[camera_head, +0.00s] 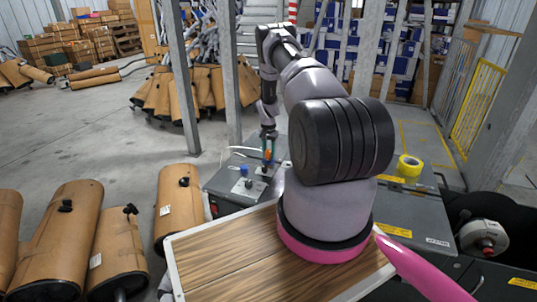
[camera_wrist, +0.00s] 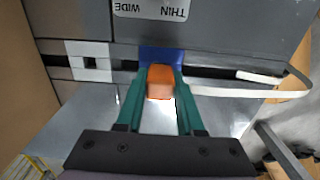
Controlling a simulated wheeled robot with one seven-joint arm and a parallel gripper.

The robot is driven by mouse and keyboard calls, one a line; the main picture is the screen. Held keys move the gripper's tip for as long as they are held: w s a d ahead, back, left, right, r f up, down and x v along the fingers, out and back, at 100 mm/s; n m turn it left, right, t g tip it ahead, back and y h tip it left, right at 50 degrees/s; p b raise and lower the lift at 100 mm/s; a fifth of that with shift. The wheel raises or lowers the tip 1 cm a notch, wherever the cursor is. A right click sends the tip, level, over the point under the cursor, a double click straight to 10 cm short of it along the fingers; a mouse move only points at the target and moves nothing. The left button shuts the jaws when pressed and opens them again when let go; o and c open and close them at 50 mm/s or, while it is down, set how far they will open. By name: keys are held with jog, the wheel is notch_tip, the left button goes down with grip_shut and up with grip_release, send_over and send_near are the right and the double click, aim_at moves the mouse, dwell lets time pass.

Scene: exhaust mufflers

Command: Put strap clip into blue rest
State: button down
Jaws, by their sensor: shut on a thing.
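My gripper (camera_wrist: 160,88) has green fingers shut on an orange block-like piece, which I take to be the strap clip (camera_wrist: 160,74). In the wrist view a blue patch (camera_wrist: 161,54), likely the blue rest, lies right behind the clip and is partly hidden by it and the fingertips. I cannot tell whether the clip touches it or is seated in it. In the head view my gripper (camera_head: 267,155) points down over the grey machine top, with the small orange clip between its fingers.
The grey machine (camera_head: 225,180) has a dark slot and a label (camera_wrist: 152,9) reading THIN WIDE. A pale strap (camera_wrist: 235,91) curves to the right of the fingers. A yellow tape roll (camera_head: 410,165) lies at right. Brown mufflers (camera_head: 178,205) stand at left.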

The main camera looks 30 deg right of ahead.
aim_at(268, 150)
jog(key=shift+f, duration=0.4)
jog(key=shift+c, duration=2.2)
grip_release()
jog(key=shift+r, duration=0.1)
notch_tip(268, 150, up, 10)
jog(key=shift+r, duration=0.25)
